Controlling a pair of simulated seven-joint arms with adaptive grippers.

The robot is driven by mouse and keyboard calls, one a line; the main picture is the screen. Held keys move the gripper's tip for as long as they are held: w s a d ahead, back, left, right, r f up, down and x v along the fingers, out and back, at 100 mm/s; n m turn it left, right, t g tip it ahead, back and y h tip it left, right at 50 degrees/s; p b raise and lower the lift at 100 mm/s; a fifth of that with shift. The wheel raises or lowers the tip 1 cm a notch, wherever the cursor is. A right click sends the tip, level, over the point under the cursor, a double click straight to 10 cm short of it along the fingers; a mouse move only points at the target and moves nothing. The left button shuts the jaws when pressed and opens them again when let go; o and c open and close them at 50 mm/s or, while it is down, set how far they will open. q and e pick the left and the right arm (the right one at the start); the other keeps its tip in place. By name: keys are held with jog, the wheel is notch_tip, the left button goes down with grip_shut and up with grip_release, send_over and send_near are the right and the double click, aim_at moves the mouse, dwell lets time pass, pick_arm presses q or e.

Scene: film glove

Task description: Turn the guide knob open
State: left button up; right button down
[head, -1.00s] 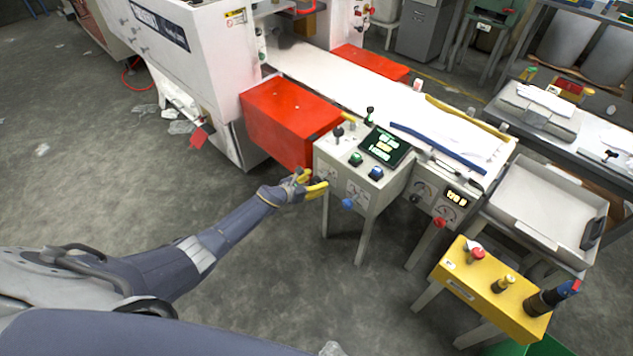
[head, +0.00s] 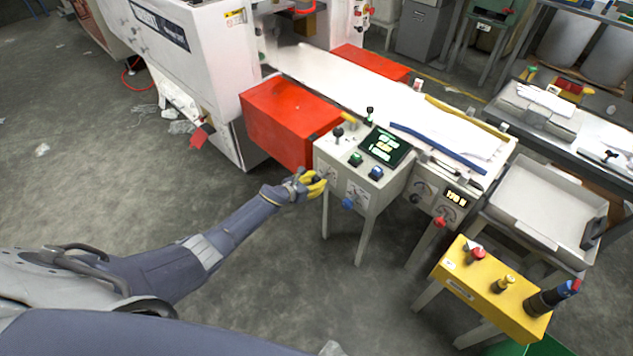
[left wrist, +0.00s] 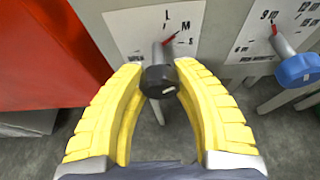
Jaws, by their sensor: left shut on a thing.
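A black knob (left wrist: 158,80) on a grey shaft sticks out of a white dial plate (left wrist: 130,32) marked L, M and S in the left wrist view. The red pointer behind it leans to the upper right, toward M. My left gripper (head: 320,183), with ribbed yellow fingers, is at the front left of the grey control box (head: 345,165); it also shows in the left wrist view (left wrist: 160,75), shut on the black knob with a fingertip on each side. In the head view the fingers hide this knob. My right gripper is not in view.
A blue knob (left wrist: 300,70) on a second dial is just to the right. A red box (head: 290,120) stands close on the left. The box top carries a screen (head: 385,146), buttons and small black levers. A yellow box (head: 490,290) stands at the lower right.

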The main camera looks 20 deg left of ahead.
pick_arm(q)
grip_shut()
jog(key=n+g+h, duration=0.1)
jog(key=n+h, duration=0.1)
jog(key=shift+n, duration=0.4)
jog(key=shift+s+f+n+h, duration=0.1)
jog(key=shift+n+h, duration=0.4)
jog(key=shift+n, duration=0.3)
jog(key=shift+o, duration=2.4)
grip_release()
jog(key=o, duration=0.5)
